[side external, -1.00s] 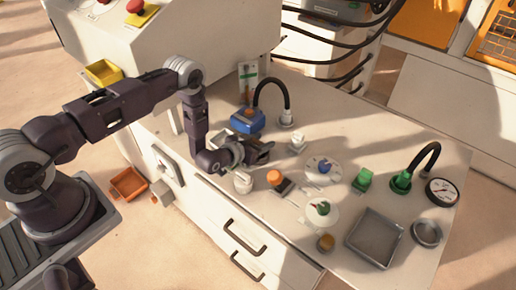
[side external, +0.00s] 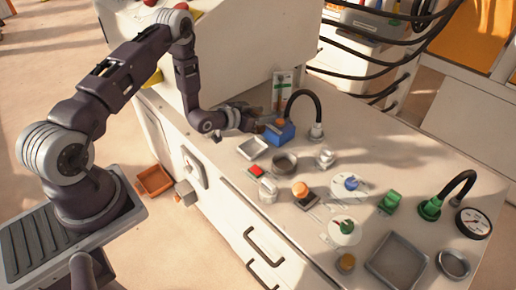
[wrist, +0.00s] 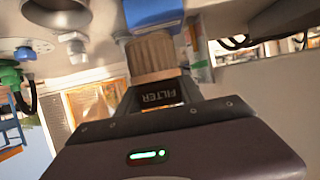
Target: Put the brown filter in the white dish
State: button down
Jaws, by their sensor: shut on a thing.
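The brown ribbed filter (wrist: 153,56) is between my gripper's fingers (wrist: 160,97) in the wrist view, with a dark tab lettered FILTER below it. Its far end meets the blue housing (wrist: 152,13); I cannot tell how much of it is inside. In the side view my gripper (side external: 252,117) is shut beside the left of the blue housing (side external: 280,132), and the filter is mostly hidden there. The square white dish (side external: 253,148) lies on the bench just in front of my gripper and looks empty.
A black hose (side external: 306,98) arches beside the blue housing. A dark round bowl (side external: 284,164), a red button (side external: 256,171) and an orange knob (side external: 301,189) stand near the dish. A grey tray (side external: 396,260) is at the right front.

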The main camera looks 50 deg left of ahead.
jog(key=shift+s+a+f, duration=0.15)
jog(key=shift+a, duration=0.25)
jog(key=shift+s+a+f, duration=0.15)
jog(key=shift+a, duration=0.25)
notch_tip(320, 180, down, 10)
jog(key=shift+r, duration=0.25)
jog(key=shift+f, duration=0.1)
jog(key=c, duration=0.8)
grip_release()
jog(key=shift+o, duration=0.2)
